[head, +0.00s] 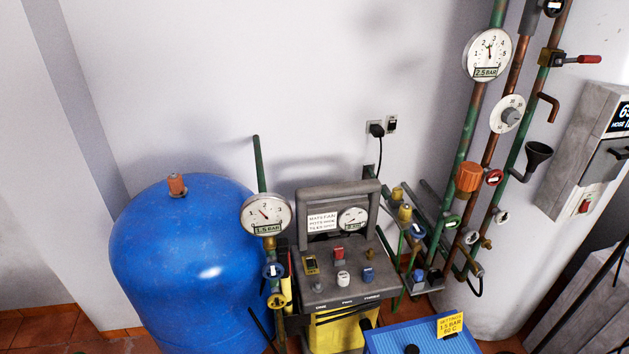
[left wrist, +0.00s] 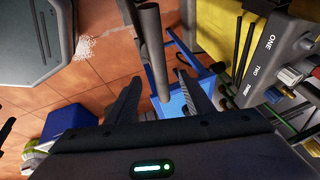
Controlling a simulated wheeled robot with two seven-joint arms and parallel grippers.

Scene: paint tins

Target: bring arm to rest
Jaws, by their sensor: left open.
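My left gripper (left wrist: 158,76) shows in the left wrist view, with its two dark fingers apart. A grey cylindrical rod (left wrist: 151,35) runs down from the top edge and appears between the fingers in the picture. I cannot tell whether the fingers touch it. Nothing is clearly gripped. A blue box-like thing (left wrist: 172,106) lies beyond the fingers. Neither gripper can be made out in the head view, and my right gripper is in neither view.
A big blue tank (head: 185,265) stands left of a grey control panel (head: 335,262) with gauges and switches. Copper and green pipes (head: 470,125) climb the wall at right. A blue surface with a yellow label (head: 450,325) is at the bottom. Tiled floor (left wrist: 100,75) shows open patches.

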